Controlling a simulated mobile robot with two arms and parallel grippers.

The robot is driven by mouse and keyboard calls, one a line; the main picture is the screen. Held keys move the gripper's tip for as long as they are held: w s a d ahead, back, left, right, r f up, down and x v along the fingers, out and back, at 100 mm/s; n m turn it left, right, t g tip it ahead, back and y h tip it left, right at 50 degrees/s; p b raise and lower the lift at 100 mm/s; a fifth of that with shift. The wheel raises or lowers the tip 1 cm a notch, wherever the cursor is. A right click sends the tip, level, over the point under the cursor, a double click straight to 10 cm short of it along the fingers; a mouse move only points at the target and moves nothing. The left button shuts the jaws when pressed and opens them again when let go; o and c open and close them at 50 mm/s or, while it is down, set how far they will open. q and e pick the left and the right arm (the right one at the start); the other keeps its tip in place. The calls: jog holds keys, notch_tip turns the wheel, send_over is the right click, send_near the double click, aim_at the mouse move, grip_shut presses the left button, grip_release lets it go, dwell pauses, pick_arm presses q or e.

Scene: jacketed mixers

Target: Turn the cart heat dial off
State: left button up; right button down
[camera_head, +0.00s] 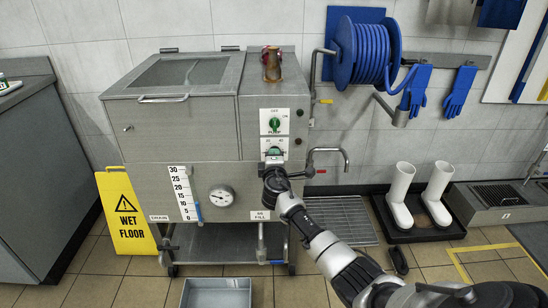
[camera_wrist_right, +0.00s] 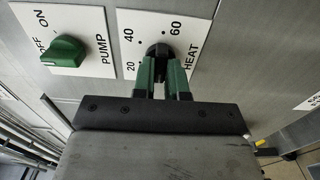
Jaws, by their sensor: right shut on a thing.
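The cart (camera_head: 185,130) is a steel jacketed mixer against the tiled wall. Its heat plate (camera_wrist_right: 193,22), marked HEAT with 20, 40 and 60 showing, is on the right front panel below the pump plate. My right gripper (camera_wrist_right: 161,62) is at this plate, its green-sided fingers shut on the heat dial (camera_wrist_right: 158,47). Only a dark part of the dial shows past the fingertips, so its pointer and setting cannot be read. In the head view my right gripper (camera_head: 273,163) covers the lower part of the heat plate. My left gripper is not in view.
The green pump dial (camera_wrist_right: 65,52) sits close beside the heat plate, with ON and OFF marks. A faucet (camera_head: 330,152) juts out right of the cart. A hose reel (camera_head: 362,52), white boots (camera_head: 400,190) and a wet floor sign (camera_head: 125,212) stand around. A steel tray (camera_head: 217,297) is in front.

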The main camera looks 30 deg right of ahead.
jog(key=c, duration=1.2)
grip_release()
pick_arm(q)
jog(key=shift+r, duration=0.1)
pick_arm(e)
jog(key=shift+o, duration=0.2)
jog(key=shift+s, duration=0.1)
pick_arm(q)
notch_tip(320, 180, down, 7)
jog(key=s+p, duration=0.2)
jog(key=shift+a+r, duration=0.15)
pick_arm(e)
jog(key=v, duration=1)
jog(key=shift+s+a, duration=0.2)
jog(key=shift+s, duration=0.1)
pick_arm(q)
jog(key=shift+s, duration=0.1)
pick_arm(e)
jog(key=shift+f, duration=0.1)
